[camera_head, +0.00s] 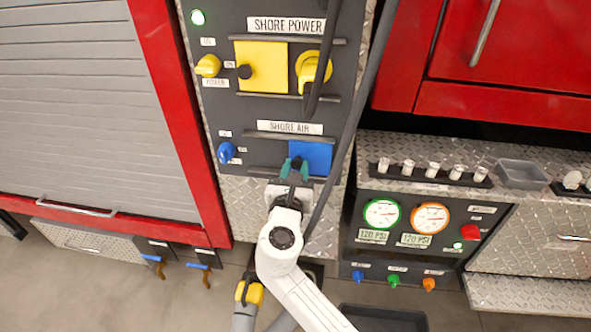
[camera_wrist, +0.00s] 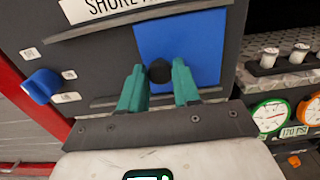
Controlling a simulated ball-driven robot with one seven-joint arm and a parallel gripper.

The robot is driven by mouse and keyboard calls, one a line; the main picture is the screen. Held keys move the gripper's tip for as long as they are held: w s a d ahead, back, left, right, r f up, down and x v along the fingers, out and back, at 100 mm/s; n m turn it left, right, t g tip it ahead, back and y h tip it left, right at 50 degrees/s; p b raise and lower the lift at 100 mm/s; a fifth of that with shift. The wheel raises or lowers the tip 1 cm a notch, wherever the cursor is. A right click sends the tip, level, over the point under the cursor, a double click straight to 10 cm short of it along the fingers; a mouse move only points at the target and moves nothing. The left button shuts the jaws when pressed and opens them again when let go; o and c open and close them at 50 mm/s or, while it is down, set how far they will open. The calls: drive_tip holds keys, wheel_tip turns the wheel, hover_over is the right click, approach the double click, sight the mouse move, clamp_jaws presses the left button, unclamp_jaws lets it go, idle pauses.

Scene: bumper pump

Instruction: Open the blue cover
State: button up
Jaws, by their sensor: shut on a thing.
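The blue cover (camera_head: 318,155) is a flat square panel between two dark rails under the SHORE AIR label. It sits at the right part of the rails, with bare dark panel to its left. The cover is large in the wrist view (camera_wrist: 205,40), with a round black knob (camera_wrist: 160,71) near its lower left. My gripper (camera_head: 295,163) has its green fingers on either side of this knob, shut on it. The fingers cover part of the cover's lower left; what lies behind the cover is hidden.
A blue rotary knob (camera_head: 227,152) stands left of the cover. Above is the SHORE POWER section with a yellow cover (camera_head: 262,67) and yellow plug (camera_head: 313,70). A dark cable (camera_head: 350,130) hangs right of the blue cover. Gauges (camera_head: 382,214) are at lower right.

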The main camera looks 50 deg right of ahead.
clamp_jaws()
drive_tip(key=shift+a, duration=0.1)
drive_tip(key=w+a, duration=0.5)
drive_tip(key=w, duration=0.3)
drive_tip(key=shift+w+a, duration=0.25)
drive_tip(key=shift+a, duration=0.05)
drive_tip(key=o, duration=0.6)
unclamp_jaws()
drive_tip(key=shift+s, duration=0.1)
drive_tip(key=v, duration=1)
drive_tip(key=shift+s+a+b, duration=0.2)
drive_tip(key=shift+a+b, duration=0.15)
drive_tip(key=shift+b, duration=0.05)
